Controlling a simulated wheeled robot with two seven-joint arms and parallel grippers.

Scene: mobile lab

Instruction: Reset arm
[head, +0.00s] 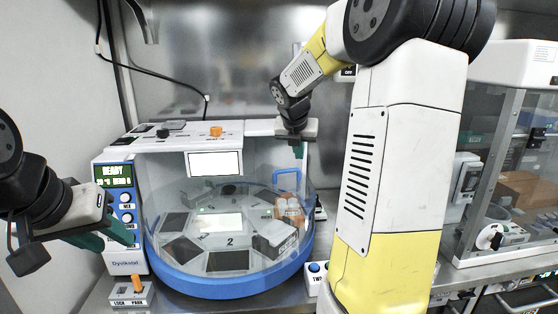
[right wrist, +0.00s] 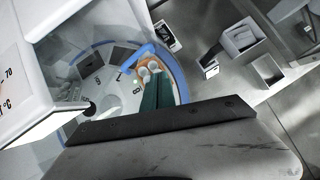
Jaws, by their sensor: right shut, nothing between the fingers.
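My right gripper (head: 298,151) hangs above the back right of a round lab machine, its green fingers shut and empty. In the right wrist view its two green fingers (right wrist: 158,90) lie side by side, over the carousel area. My left gripper (head: 108,235) is at the left, in front of the machine's control panel. Its green fingers show partly, and their gap is not clear. The machine (head: 230,283) has a blue rim, a clear cover and several dark plates inside. White-capped orange tubes (head: 289,208) sit at its right side.
A small switch box (head: 130,297) with an orange lever stands at the front left. A box with round buttons (head: 314,281) stands by the machine's right side. A glass-walled cabinet (head: 495,150) stands at the right. My right arm hides part of the bench.

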